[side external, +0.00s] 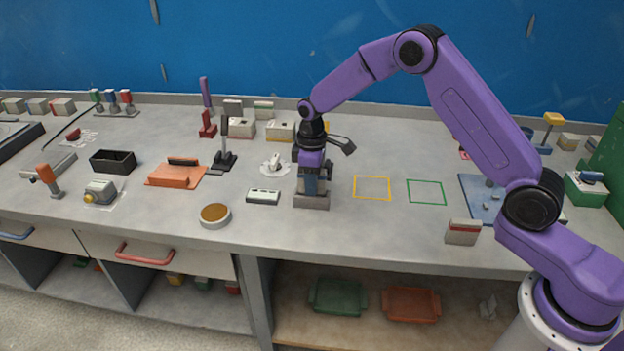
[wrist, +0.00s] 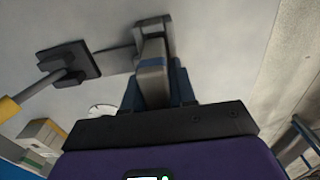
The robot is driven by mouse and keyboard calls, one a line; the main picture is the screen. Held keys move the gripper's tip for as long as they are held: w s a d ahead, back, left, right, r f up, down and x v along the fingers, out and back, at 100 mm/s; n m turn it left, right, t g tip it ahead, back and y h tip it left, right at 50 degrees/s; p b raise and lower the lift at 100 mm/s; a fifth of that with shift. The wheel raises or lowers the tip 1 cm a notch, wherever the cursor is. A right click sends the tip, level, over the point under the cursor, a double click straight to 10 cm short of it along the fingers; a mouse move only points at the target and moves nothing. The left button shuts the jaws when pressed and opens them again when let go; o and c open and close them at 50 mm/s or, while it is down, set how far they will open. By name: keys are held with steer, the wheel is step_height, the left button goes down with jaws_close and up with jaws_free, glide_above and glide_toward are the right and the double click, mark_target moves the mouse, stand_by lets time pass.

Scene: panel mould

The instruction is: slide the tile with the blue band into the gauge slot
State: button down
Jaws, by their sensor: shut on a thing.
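In the side external view my gripper (side external: 312,186) points straight down, low over the table, at a grey block (side external: 312,202) that looks like the gauge. In the wrist view my gripper (wrist: 157,85) is shut on a narrow grey piece (wrist: 152,72), which I take to be the tile. Its blue band cannot be made out, as the dark blue fingers cover its sides. A grey block (wrist: 153,25) shows just beyond the fingertips. The slot is hidden, and I cannot tell whether the tile is inside it or only above it.
A black-based clamp (side external: 224,160) stands to the left. A white piece with a green mark (side external: 263,196) and a round brown-topped dish (side external: 215,215) lie nearby. A red-banded block (side external: 462,232) stands right. Yellow (side external: 372,188) and green (side external: 426,192) outlines are empty.

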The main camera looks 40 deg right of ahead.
steer(key=shift+f, duration=0.3)
steer(key=c, duration=0.8)
jaws_free()
steer(key=shift+c, duration=0.2)
step_height(320, 180, up, 17)
steer(key=shift+r, duration=0.2)
steer(key=shift+s, duration=0.1)
